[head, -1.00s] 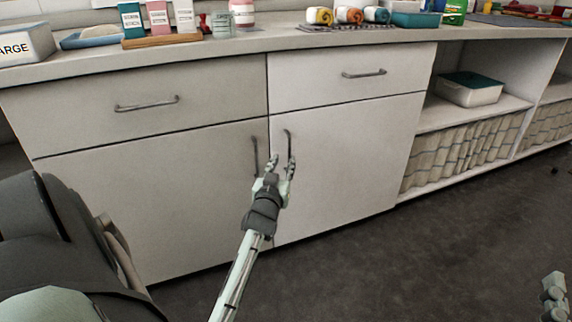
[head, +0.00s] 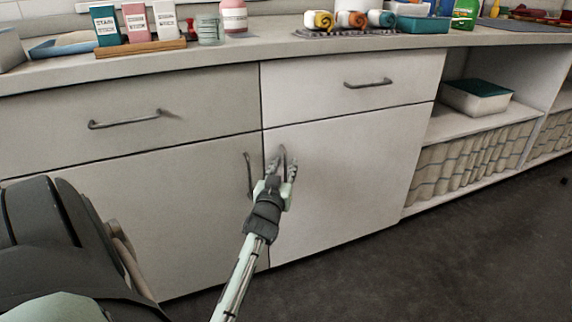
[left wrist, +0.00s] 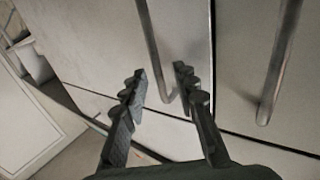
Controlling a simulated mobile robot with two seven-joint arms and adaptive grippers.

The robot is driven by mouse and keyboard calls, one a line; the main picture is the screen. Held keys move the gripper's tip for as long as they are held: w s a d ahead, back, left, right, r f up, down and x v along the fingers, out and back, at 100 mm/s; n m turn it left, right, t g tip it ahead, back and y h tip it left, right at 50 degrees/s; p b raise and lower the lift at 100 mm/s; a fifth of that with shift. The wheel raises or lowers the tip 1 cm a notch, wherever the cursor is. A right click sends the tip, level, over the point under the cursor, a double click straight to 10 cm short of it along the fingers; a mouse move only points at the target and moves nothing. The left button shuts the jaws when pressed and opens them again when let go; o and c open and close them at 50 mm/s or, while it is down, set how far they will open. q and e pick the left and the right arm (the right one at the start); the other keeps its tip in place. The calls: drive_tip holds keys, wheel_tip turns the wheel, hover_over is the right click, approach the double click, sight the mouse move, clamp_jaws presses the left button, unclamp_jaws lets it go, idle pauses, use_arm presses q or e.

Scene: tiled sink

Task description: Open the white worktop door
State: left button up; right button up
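The white worktop door (head: 345,185) is the paler right-hand cupboard door below the worktop, and it is closed. Its vertical bar handle (head: 283,152) is near its left edge, partly hidden by my left gripper (head: 280,170). The left gripper is open in front of this handle. In the left wrist view the handle (left wrist: 154,45) runs down to an end between the two open fingers (left wrist: 160,78), with no clear grip on it. The neighbouring door's handle (left wrist: 282,60) is to the right there. My right gripper is out of view.
The greyer left door (head: 190,215) has its own handle (head: 248,176) close beside the gripper. Drawers (head: 350,75) sit above both doors. An open shelf with a lidded box (head: 476,97) and a curtain (head: 465,160) is at right. The floor (head: 420,265) in front is clear.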

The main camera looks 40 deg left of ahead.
use_arm(q)
drive_tip(key=shift+c, duration=0.2)
clamp_jaws()
drive_tip(key=shift+d, duration=0.1)
idle(0.4)
